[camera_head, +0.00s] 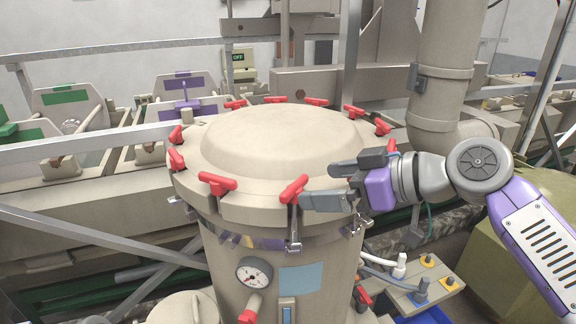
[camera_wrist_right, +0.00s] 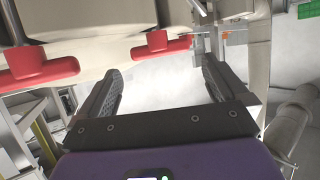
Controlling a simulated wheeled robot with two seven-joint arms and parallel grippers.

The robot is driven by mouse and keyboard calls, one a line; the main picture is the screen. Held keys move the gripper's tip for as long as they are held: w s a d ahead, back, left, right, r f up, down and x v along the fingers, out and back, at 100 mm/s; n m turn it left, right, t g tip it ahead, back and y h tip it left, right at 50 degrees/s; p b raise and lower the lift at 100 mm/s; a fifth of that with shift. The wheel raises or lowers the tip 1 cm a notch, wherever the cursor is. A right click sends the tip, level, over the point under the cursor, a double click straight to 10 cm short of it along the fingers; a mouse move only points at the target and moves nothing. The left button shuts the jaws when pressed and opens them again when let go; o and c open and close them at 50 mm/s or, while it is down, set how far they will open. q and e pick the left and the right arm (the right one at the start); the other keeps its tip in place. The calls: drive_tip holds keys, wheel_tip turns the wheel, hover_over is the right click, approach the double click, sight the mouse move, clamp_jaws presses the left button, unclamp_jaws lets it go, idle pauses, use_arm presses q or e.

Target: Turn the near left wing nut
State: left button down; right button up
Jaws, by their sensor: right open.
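A round beige lid (camera_head: 280,140) on an upright vessel carries several red wing nuts around its rim. The near left wing nut (camera_head: 216,183) stands on the front left of the rim, with nothing around it. Another near wing nut (camera_head: 294,188) stands to its right. My right gripper (camera_head: 318,186) is open at the rim's right front, its lower fingertip close to that right-hand nut; I cannot tell whether they touch. In the right wrist view, one red nut (camera_wrist_right: 160,44) shows beyond the gap between the open fingers (camera_wrist_right: 160,70) and another (camera_wrist_right: 38,66) lies to the left. My left gripper is not in view.
Below the lid are a pressure gauge (camera_head: 254,272), a light blue plate (camera_head: 301,277) and metal latches (camera_head: 294,236). A thick pipe (camera_head: 441,80) stands at the back right. A metal rail (camera_head: 90,147) crosses on the left. The space above the lid is free.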

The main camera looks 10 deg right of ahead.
sight(297, 184)
drive_tip(key=x, duration=0.7)
drive_tip(key=shift+w+a, duration=0.15)
drive_tip(key=shift+w, duration=0.1)
drive_tip(key=shift+s+r, duration=0.1)
drive_tip(key=c, duration=0.7)
idle(0.8)
drive_tip(key=o, duration=0.7)
